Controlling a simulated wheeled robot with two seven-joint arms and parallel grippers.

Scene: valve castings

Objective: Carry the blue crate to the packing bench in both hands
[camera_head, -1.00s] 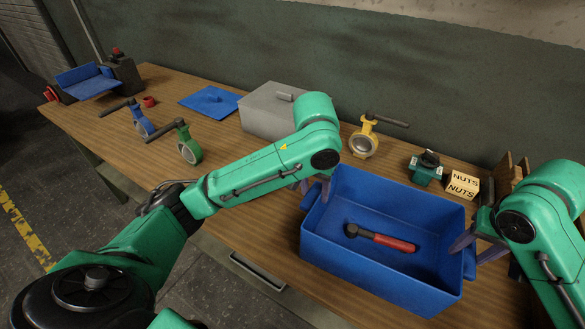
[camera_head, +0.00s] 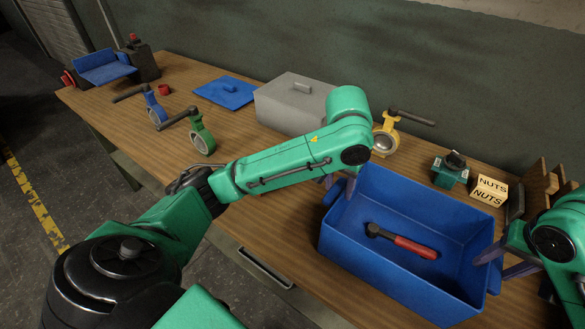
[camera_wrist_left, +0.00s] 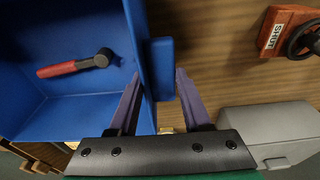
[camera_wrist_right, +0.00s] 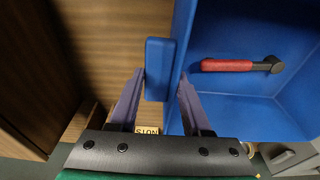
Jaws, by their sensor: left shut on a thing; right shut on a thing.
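The blue crate (camera_head: 385,270) is over the near right part of the wooden bench, upright and open at the top. A hammer-like tool with a red handle (camera_head: 415,247) lies inside it. My left gripper (camera_head: 338,185) is shut on the handle tab at the crate's left end; the tab shows between its fingers in the left wrist view (camera_wrist_left: 160,72). My right gripper (camera_head: 497,266) is shut on the tab at the right end, also seen in the right wrist view (camera_wrist_right: 160,74). I cannot tell whether the crate's bottom touches the bench. No second bench is clearly visible.
A wall stands behind; open floor is at left.

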